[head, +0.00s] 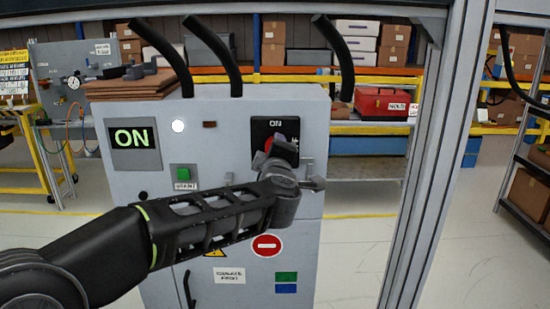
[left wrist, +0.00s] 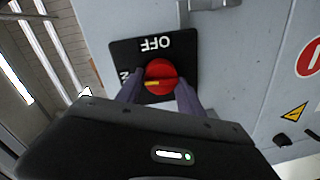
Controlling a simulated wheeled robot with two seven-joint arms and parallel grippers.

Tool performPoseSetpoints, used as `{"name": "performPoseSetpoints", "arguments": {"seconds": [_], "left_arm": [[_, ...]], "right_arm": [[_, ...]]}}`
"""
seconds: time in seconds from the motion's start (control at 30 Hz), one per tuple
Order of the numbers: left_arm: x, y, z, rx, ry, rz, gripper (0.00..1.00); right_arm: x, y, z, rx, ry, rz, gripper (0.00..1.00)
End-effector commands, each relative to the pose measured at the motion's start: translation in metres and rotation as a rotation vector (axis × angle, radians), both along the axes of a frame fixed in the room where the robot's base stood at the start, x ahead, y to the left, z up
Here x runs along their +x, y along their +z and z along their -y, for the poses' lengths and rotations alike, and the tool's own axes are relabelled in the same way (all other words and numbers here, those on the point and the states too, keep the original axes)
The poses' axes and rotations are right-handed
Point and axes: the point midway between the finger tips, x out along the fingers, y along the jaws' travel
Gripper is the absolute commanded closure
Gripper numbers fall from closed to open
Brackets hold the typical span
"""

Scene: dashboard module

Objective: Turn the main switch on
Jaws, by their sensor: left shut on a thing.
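The main switch is a red round knob (left wrist: 161,70) on a black plate (head: 262,127) on the front of a grey cabinet. The plate reads ON at the top and OFF at the right in the head view. My left gripper (left wrist: 160,92) is shut on the knob, a finger on either side of it. In the left wrist view the knob's yellow mark points left, toward the partly hidden ON label. In the head view my gripper hides much of the knob. A display (head: 135,138) on the cabinet shows ON in green. My right gripper is not in view.
A white lamp (head: 178,126) and a green button (head: 183,172) sit left of the switch. Black hoses (head: 222,55) rise from the cabinet top. A grey frame post (head: 428,150) stands to the right. A red toolbox (head: 382,103) lies behind.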

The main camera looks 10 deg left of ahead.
Motion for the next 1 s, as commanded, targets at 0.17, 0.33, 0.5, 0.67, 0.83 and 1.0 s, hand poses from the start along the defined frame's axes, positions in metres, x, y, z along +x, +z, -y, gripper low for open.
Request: {"name": "performPoseSetpoints", "arguments": {"seconds": [0.17, 0.33, 0.5, 0.67, 0.83, 1.0], "left_arm": [[-0.0001, -0.0003, -0.0017, -0.081, 0.003, 0.023, 0.96], [-0.0001, 0.0002, -0.0019, -0.121, 0.003, 0.033, 0.96], [0.0, 0.0007, -0.0019, -0.132, 0.003, 0.035, 0.96], [0.0, 0.0007, -0.0018, -0.133, 0.003, 0.035, 0.96], [0.0, 0.0005, -0.0018, -0.132, 0.003, 0.034, 0.5], [0.0, 0.0001, -0.0013, -0.13, 0.002, 0.033, 0.36]], "right_arm": [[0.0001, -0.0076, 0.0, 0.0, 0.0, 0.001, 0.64], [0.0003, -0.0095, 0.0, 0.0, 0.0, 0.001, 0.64], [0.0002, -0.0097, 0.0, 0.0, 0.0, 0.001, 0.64], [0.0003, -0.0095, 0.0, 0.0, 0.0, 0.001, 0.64], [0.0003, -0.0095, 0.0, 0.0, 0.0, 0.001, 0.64], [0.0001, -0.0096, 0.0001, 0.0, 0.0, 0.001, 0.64]]}}
